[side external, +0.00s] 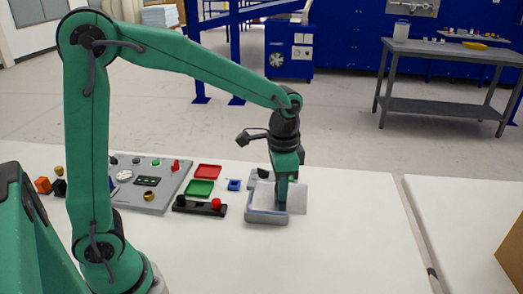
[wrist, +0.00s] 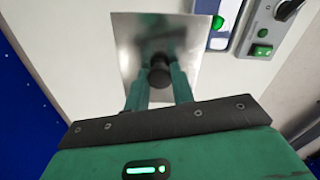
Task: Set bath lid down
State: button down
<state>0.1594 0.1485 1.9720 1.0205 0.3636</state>
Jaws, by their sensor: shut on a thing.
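The bath lid is a thin, shiny metal plate with a dark round knob, seen in the wrist view (wrist: 130,45) and in the side view (side external: 299,200). My gripper is shut on the knob, with one finger on each side, in the wrist view (wrist: 160,72); it points down over the lid in the side view (side external: 283,205). The pale grey-blue bath (side external: 266,218) is on the white table under my gripper. The lid overhangs the bath to the right. I cannot tell whether they touch. My fingers hide part of both.
A black bar with a red button (side external: 200,206), a green tray (side external: 199,188), a red tray (side external: 208,171) and a small blue part (side external: 234,185) lie left of the bath. The table (side external: 350,235) is clear to the right.

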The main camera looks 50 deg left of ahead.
jog(key=shift+w, duration=0.1)
jog(key=shift+w+d+f, duration=0.1)
jog(key=shift+w+d, duration=0.2)
jog(key=shift+w, duration=0.05)
jog(key=w+d+f, duration=0.4)
jog(key=w+d, duration=0.4)
jog(key=shift+w+d+f, duration=0.2)
jog(key=shift+d+f, duration=0.05)
jog(key=shift+d, duration=0.1)
send_over(321, 216)
notch_tip(321, 216, down, 7)
jog(key=shift+f, duration=2)
jog(key=shift+f, duration=0.15)
jog(key=c, duration=1.2)
grip_release()
